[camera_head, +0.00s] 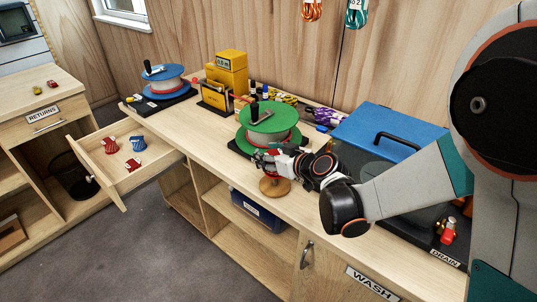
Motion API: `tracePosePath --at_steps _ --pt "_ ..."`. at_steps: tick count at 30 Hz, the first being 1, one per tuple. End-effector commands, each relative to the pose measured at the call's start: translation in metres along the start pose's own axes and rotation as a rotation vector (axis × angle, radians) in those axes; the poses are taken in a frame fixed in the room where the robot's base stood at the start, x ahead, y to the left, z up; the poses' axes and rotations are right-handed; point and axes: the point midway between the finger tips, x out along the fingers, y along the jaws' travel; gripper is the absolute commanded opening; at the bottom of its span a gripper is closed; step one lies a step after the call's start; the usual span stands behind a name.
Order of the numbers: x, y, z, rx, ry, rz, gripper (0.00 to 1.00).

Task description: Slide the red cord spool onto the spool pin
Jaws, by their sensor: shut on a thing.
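My gripper (268,164) is over the front edge of the workbench, just in front of the green reel. It is shut on what looks like the red cord spool; a round, wood-coloured flange (274,187) shows below the fingers. The fingers hide most of the spool, so its cord and upper end cannot be made out. The flange appears roughly level. I cannot make out an empty spool pin in this view.
A green reel (262,117) with pale red cord stands close behind my gripper. A blue reel (165,72) is at the far left of the workbench (207,127). A blue-lidded case (390,128) is at right. An open drawer (103,150) holds small red and blue pieces.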

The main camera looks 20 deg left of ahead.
Motion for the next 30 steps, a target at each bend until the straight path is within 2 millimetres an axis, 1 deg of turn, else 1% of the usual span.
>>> tracePosePath --at_steps 30 --pt "0.010 0.000 0.023 0.000 0.000 0.000 0.19"
